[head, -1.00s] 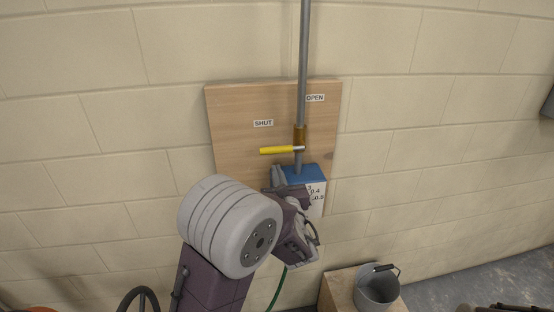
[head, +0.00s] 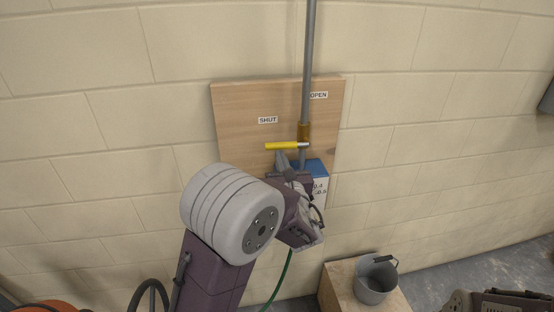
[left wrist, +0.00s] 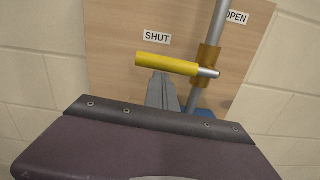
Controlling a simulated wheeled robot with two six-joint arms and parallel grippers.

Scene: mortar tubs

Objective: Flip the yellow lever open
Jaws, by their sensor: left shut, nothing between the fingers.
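The yellow lever (head: 282,146) lies level, pointing left from the brass valve (head: 304,131) on the grey vertical pipe, below the SHUT label (head: 268,120). The OPEN label (head: 318,95) is at the upper right of the wooden board. My left gripper (head: 281,158) is shut and empty, its fingertips just below the lever. In the left wrist view the shut fingers (left wrist: 162,85) point up at the underside of the yellow lever (left wrist: 166,64). I cannot tell if they touch it. My right gripper is not clearly seen.
The wooden board (head: 240,118) is fixed to a block wall. A blue and white box (head: 319,172) sits below the valve, partly hidden by my left arm. A grey bucket (head: 375,283) stands on a wooden block (head: 338,284) at the lower right.

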